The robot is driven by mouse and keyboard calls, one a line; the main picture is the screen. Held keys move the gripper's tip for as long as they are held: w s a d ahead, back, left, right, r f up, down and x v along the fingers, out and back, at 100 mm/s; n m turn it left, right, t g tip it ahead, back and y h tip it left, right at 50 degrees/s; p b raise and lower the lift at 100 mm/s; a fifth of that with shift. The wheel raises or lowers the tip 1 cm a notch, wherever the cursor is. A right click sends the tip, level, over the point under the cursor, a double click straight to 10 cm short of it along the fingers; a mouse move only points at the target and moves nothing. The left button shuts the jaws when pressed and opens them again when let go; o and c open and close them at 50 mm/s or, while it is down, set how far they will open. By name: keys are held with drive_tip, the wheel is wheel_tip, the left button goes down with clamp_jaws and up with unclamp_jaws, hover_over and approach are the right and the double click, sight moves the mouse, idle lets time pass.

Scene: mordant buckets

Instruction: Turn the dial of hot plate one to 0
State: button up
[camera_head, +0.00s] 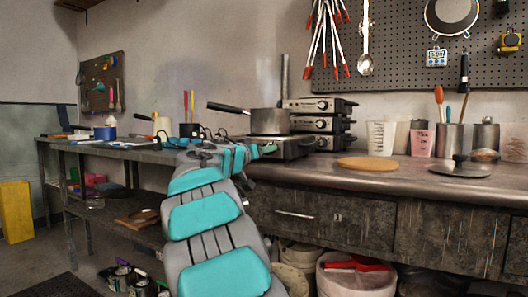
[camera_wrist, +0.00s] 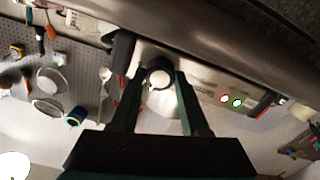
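In the wrist view, which looks upside down, a round dial (camera_wrist: 160,75) with a dark rim and a bright pale face sits on a light hot plate panel (camera_wrist: 203,88). My gripper (camera_wrist: 156,74) is open, with one dark finger on each side of the dial and a small gap showing. I cannot tell how far the fingertips reach around it. The dial's number marks are not readable. In the head view my gripper (camera_head: 267,149) is at the front of the low hot plate (camera_head: 297,147) under a saucepan (camera_head: 269,121); my arm hides part of that front.
A green light (camera_wrist: 224,99) and a red light (camera_wrist: 238,103) glow on the panel. A round tan board (camera_head: 367,163) and beakers (camera_head: 381,136) are to the right. The saucepan handle (camera_head: 228,108) points left.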

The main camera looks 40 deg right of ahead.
clamp_jaws()
